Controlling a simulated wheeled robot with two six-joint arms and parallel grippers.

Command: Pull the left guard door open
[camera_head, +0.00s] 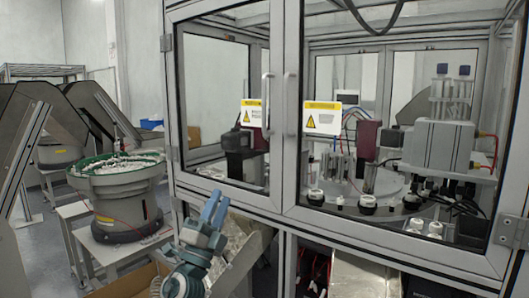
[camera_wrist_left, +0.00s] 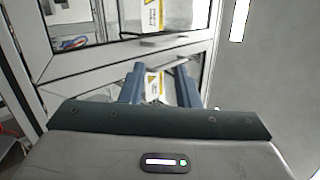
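The left guard door (camera_head: 263,180) is a grey-framed glass panel on the machine enclosure. It looks shut against the right door, with a yellow-and-white warning label (camera_head: 251,112) near its handle side. Its upright bar handle (camera_head: 267,104) stands beside the right door's handle (camera_head: 290,104). My left gripper (camera_head: 215,207) is below and left of that handle, in front of the enclosure's lower part, apart from the handle. In the left wrist view its two blue fingers (camera_wrist_left: 160,82) are spread with nothing held between them; a label shows beyond the gap. My right gripper is not seen.
A bowl feeder (camera_head: 118,178) with a green rim stands on a table at the left. An open cardboard box (camera_head: 125,284) is at the lower left. The right guard door (camera_head: 390,240) is shut, with machinery behind its glass.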

